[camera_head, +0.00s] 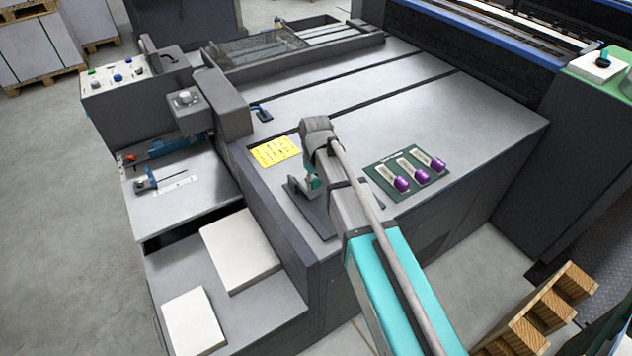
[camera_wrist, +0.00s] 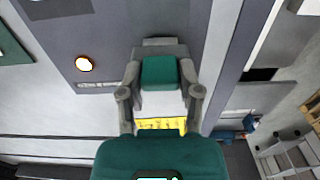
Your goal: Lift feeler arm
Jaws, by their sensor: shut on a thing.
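The feeler arm shows in the wrist view as a teal block (camera_wrist: 160,72) on a grey mount, above a dark plate (camera_wrist: 110,40). My gripper (camera_wrist: 160,80) is shut on the teal block, one finger on each side. In the head view, my gripper (camera_head: 311,178) reaches down to the near edge of the machine top, where a bit of teal shows above the dark plate (camera_head: 322,222). My wrist and arm partly hide the feeler arm there, and its full shape and height cannot be told.
A yellow note (camera_head: 276,151) lies left of my gripper. A dark green board (camera_head: 382,176) with three purple-ended tubes lies to the right. A control box (camera_head: 185,98) stands at the left. White paper stacks (camera_head: 240,250) sit lower left. The machine top (camera_head: 400,105) behind is mostly clear.

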